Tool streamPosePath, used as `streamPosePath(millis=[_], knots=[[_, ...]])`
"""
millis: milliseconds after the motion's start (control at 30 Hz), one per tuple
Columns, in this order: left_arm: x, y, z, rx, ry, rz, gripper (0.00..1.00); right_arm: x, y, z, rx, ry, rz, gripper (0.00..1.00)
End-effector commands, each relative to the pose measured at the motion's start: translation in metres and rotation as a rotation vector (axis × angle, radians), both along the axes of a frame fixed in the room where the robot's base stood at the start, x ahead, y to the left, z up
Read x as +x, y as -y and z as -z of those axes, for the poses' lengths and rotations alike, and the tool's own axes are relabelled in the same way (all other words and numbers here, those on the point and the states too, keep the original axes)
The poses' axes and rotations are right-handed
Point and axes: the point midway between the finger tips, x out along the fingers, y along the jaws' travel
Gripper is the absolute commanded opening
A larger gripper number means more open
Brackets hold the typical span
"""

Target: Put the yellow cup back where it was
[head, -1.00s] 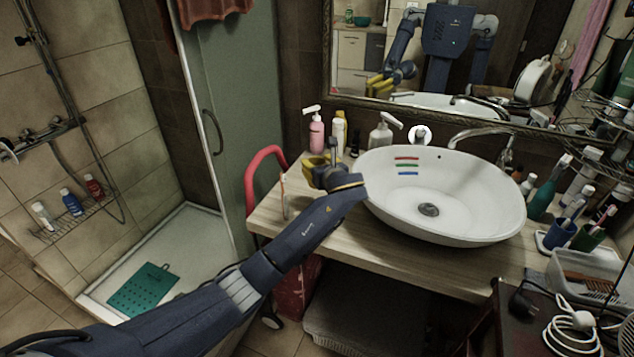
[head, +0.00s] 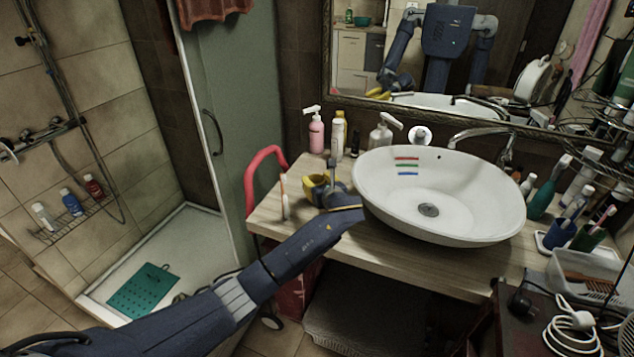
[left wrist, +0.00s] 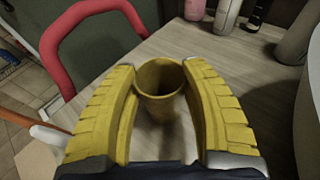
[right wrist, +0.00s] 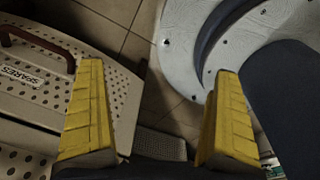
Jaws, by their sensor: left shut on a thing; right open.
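The yellow cup (left wrist: 160,90) is upright between the yellow fingers of my left gripper (left wrist: 160,95) in the left wrist view, its open rim facing the camera. My left gripper is shut on it. In the head view my left gripper (head: 322,188) is low over the left part of the wooden counter (head: 375,245), left of the basin; the fingers and wrist largely hide the cup there. I cannot tell whether the cup's base touches the counter. My right gripper (right wrist: 155,120) is open and empty in the right wrist view, above the floor.
A white basin (head: 470,200) stands right of the left gripper. A toothbrush (head: 284,198) stands upright just left of it. A red curved rail (head: 250,180) borders the counter's left end. The counter's front strip is clear.

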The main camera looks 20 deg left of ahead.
Motion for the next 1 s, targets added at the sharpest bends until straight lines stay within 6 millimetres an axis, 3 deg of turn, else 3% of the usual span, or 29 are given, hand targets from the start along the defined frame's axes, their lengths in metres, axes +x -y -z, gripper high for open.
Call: streamPosePath(millis=[200, 233, 400, 733, 1000], knots=[[0.0, 0.0, 0.003, -0.001, -0.001, 0.0, 0.24, 0.0, 0.0, 0.0, 0.0, 0.0, 0.0, 1.0], [0.0, 0.0, 0.003, 0.0, 0.0, 0.0, 0.51, 0.0, 0.0, 0.0, 0.0, 0.0, 0.0, 1.0], [0.0, 0.0, 0.003, 0.0, 0.0, 0.0, 0.7, 0.0, 0.0, 0.0, 0.0, 0.0, 0.0, 1.0], [0.0, 0.001, -0.002, -0.001, 0.001, 0.001, 0.7, 0.001, 0.0, 0.0, 0.0, 0.001, 0.0, 1.0], [-0.03, 0.023, -0.011, -0.005, 0.001, 0.004, 0.7, 0.001, 0.0, 0.0, 0.0, 0.001, 0.0, 1.0]])
